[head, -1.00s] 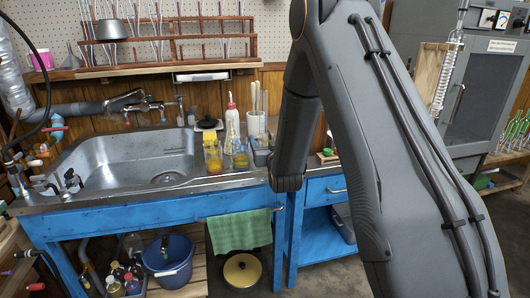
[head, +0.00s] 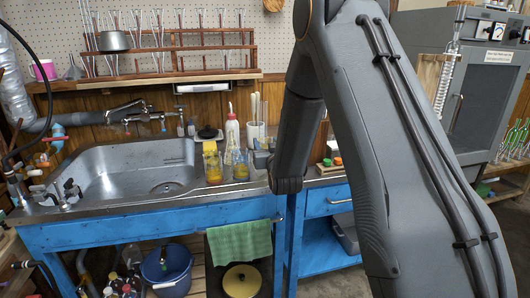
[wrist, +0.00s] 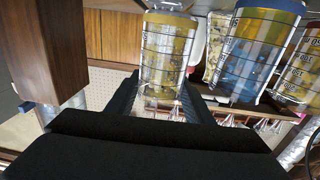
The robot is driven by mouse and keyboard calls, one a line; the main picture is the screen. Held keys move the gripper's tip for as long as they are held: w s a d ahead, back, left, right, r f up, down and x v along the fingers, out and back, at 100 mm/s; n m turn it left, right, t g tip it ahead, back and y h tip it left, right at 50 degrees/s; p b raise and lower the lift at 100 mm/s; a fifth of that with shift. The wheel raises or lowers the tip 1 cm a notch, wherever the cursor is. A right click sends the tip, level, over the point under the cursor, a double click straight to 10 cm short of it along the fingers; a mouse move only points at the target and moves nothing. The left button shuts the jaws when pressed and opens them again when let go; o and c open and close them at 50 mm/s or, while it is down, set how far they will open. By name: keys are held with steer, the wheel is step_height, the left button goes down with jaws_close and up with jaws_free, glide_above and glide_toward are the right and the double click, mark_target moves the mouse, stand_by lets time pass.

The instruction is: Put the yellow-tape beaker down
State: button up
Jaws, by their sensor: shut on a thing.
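My gripper (wrist: 160,98) is shut on a clear beaker with a yellow band and black markings (wrist: 168,48), which stands between its two fingers in the wrist view. That view looks upside down. Another clear beaker with a blue band (wrist: 262,45) is just beside it, and a third yellowish one (wrist: 302,72) is at the right edge. In the head view, two glass vessels with yellow in them, one on the left (head: 212,163) and one on the right (head: 237,163), stand by the sink. My arm hides much of the gripper there, and I cannot tell which vessel is held.
The metal sink (head: 110,180) is on the left of the blue bench (head: 150,232). A white squeeze bottle (head: 232,128) and a white holder (head: 256,135) stand behind the vessels. A wooden glassware rack (head: 170,60) hangs above. A grey cabinet (head: 490,90) is at the right.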

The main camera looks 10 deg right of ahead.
step_height(320, 180, up, 6)
steer(key=s+a+f+y+p, duration=0.1)
steer(key=s+a+f+p, duration=0.1)
steer(key=s+p, duration=1.15)
steer(key=s+f, duration=0.4)
steer(key=f, duration=0.3)
steer(key=s+f+b, duration=0.1)
steer(key=s+f, duration=0.4)
steer(key=f, duration=0.3)
steer(key=shift+s+f+n, duration=0.2)
steer(key=shift+f+n, duration=0.05)
steer(key=shift+n, duration=0.05)
